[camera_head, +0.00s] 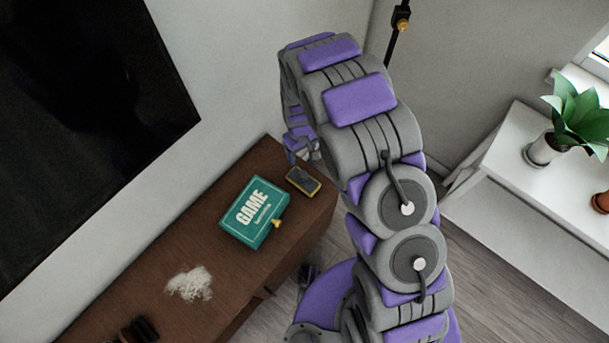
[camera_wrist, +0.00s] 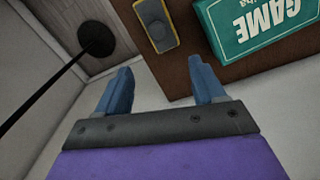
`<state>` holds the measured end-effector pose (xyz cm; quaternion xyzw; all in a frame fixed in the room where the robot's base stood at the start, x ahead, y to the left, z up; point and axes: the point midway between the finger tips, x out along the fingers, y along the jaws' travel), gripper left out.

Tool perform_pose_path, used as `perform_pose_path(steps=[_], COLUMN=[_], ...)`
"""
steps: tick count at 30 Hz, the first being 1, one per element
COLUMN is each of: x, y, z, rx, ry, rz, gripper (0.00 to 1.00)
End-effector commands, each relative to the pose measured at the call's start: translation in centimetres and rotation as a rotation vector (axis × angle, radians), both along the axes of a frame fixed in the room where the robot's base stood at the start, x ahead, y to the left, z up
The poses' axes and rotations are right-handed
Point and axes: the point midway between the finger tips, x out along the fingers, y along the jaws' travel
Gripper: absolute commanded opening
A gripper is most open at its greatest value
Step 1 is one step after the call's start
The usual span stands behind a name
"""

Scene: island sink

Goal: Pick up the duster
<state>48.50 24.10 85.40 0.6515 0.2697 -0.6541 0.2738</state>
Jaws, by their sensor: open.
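The duster (camera_head: 303,181) is a small block with a dark top and a yellow edge. It lies on the brown cabinet (camera_head: 146,268) near its far right end, just right of the green game box (camera_head: 254,211). In the wrist view the duster (camera_wrist: 155,26) is at the top, beyond the fingertips and between them sideways. My gripper (camera_wrist: 161,78) is open, with two blue fingers apart and nothing between them. In the head view my gripper is mostly hidden by my arm, above and near the duster.
A white powdery patch (camera_head: 189,283) and a dark object (camera_head: 139,330) are on the cabinet. A large black screen (camera_head: 90,100) is on the wall. A thin black pole (camera_head: 394,45) stands in the corner. A white shelf (camera_head: 500,185) with a potted plant (camera_head: 577,115) is right.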

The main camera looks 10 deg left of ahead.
Motion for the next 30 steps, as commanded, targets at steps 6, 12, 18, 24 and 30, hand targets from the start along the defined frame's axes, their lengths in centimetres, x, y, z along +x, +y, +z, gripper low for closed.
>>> perform_pose_path(steps=[6, 12, 18, 24, 30], x=[0.2, 0.1, 0.0, 0.1, 0.0], y=[-0.4, -0.1, -0.1, -0.3, -0.5], z=[-3.4, -7.5, -11.0, -12.0, -14.6], rx=[0.003, -0.001, -0.001, 0.002, 0.001], ry=[0.000, 0.003, 0.003, -0.001, 0.003], rz=[-0.002, -0.002, -0.003, -0.003, -0.004], gripper=[0.69, 0.69, 0.69, 0.69, 0.69])
